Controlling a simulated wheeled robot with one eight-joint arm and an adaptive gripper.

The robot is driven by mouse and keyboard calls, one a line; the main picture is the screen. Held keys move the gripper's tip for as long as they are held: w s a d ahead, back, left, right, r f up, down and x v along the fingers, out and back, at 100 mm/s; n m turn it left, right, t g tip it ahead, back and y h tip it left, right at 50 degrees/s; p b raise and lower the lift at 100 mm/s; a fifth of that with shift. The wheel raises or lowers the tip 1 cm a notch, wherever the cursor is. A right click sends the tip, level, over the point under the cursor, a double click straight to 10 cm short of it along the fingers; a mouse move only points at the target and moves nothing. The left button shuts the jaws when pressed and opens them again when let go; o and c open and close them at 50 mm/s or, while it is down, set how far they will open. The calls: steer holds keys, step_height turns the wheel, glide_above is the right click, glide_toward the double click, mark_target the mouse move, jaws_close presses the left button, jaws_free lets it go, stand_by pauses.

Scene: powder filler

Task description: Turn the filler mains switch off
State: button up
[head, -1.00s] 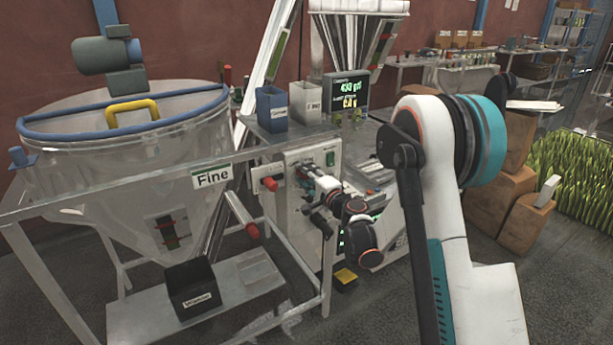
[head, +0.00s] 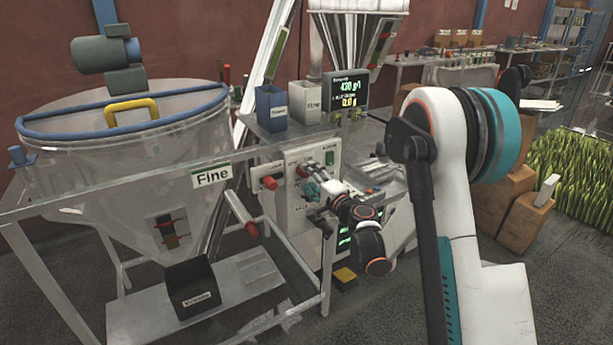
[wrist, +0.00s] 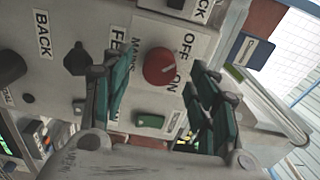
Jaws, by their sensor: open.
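The mains switch is a round red knob (wrist: 160,68) on a white plate lettered MAINS, OFF and ON, in the upper middle of the wrist view. Which way the knob points is not clear. My gripper (wrist: 162,100) is open, with one teal-padded finger on each side of the knob in the picture. No contact with the knob shows, and the depth between them is hard to judge. In the head view my gripper (head: 312,190) is at the front of the filler's control panel (head: 298,210) and partly covers its controls.
A green switch (wrist: 150,121) sits beside the mains plate. A black knob (wrist: 78,60) is near the BACK label (wrist: 42,36). A red-ended handle (head: 268,183) sticks out left of the panel. The glass hopper (head: 125,180) labelled Fine stands further left.

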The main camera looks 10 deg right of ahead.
steer(key=v, duration=0.9)
steer(key=s+a+r+n+g, duration=0.3)
steer(key=s+a+r+n, duration=0.1)
steer(key=s, duration=0.2)
steer(key=s+a+r+n+g, duration=0.3)
steer(key=s+a+r+n, duration=0.15)
steer(key=s, duration=0.25)
steer(key=s+d+f+n+g+h, duration=0.1)
steer(key=s+d+n+g+h, duration=0.1)
steer(key=s, duration=0.9)
steer(key=s+d+f+n+g+h, duration=0.2)
steer(key=s+d+n+h, duration=0.1)
steer(key=s, duration=0.8)
steer(key=shift+s+n+h, duration=0.3)
steer(key=shift+s+n, duration=0.05)
steer(key=shift+s, duration=0.05)
